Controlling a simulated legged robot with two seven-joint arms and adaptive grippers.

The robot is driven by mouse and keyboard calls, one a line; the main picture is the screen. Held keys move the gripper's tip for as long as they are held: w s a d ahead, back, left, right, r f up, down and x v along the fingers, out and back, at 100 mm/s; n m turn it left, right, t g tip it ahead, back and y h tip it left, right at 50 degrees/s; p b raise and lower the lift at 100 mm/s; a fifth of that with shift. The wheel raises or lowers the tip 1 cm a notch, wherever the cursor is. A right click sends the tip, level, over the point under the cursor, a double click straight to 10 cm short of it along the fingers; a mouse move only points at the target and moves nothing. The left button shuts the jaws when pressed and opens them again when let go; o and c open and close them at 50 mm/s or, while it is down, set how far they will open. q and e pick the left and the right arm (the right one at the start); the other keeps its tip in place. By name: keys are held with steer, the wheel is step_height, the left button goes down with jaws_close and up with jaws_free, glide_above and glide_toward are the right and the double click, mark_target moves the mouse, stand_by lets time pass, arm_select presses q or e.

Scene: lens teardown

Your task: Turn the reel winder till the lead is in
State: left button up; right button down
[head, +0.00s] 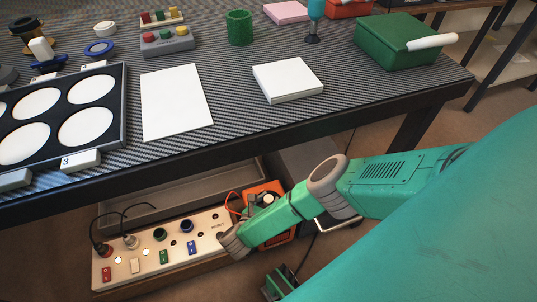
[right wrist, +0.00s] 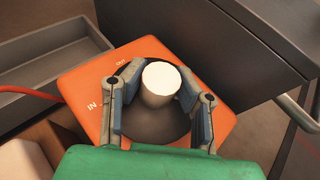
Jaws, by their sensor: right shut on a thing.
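The reel winder is an orange box (right wrist: 80,75) marked IN and OUT, with a dark round base and a white-topped knob (right wrist: 160,80). In the head view the orange winder (head: 277,238) sits below the table, partly hidden by my right arm. My right gripper (right wrist: 157,92) has one finger on each side of the knob and is shut on it. An orange-red lead (right wrist: 30,92) runs out from the left side of the winder; part of it also shows in the head view (head: 230,204). My left gripper is not in view.
A white panel (head: 128,275) with switches and sockets lies left of the winder. A grey tray (right wrist: 45,60) is behind, and a dark grey cabinet (right wrist: 245,45) with a metal handle stands close on the right. The table edge (head: 200,160) overhangs this area.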

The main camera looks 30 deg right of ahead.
steer(key=shift+a+m+g+h, duration=0.1)
steer(key=shift+m+g+h, duration=0.4)
steer(key=shift+m+g, duration=1.1)
steer(key=shift+g, duration=0.1)
steer(key=c, duration=1.2)
jaws_free()
steer(key=v, duration=1.2)
steer(key=shift+a+f, duration=0.1)
steer(key=shift+f, duration=0.1)
